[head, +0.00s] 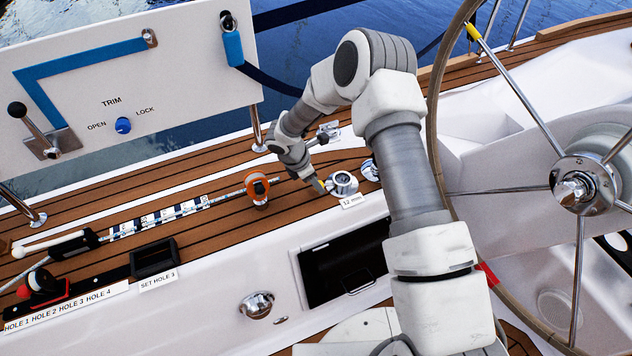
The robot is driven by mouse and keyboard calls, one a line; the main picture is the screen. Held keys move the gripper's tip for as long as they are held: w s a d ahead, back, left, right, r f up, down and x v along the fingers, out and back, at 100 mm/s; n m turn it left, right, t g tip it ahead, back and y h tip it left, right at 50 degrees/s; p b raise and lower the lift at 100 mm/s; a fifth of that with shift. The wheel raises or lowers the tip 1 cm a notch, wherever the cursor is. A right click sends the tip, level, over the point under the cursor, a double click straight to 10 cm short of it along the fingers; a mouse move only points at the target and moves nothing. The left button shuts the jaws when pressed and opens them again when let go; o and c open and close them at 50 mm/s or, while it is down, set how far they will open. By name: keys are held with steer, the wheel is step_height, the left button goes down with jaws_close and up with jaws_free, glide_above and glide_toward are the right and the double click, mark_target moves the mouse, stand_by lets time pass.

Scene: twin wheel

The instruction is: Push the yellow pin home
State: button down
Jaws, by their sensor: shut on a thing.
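The yellow pin (322,184) shows as a small yellow piece at the tip of my gripper (315,180). My gripper is shut on it, just left of a round metal fitting (343,184) on the wooden side deck. The pin is tiny in the head view, and my fingers hide part of it. I cannot tell whether it touches the fitting or how deep it sits. A label reading "12 mm" (352,200) is below the fitting.
An orange-ringed part (257,190) sits on a rod to the left. A trim panel (130,85) stands at the upper left. The large steering wheel (440,110) is right of my arm. An open dark locker (345,268) lies below the deck edge.

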stand_by(0.8)
steer(key=shift+w+d+f, duration=0.2)
steer(key=shift+d, duration=0.3)
steer(key=shift+w+d+f, duration=0.15)
steer(key=shift+w+d, duration=0.05)
steer(key=shift+d, duration=0.3)
steer(key=c, duration=0.5)
jaws_free()
steer(key=p+v, duration=0.4)
steer(key=v, duration=1.3)
steer(key=shift+a+r+p, duration=0.15)
steer(key=shift+p, duration=0.2)
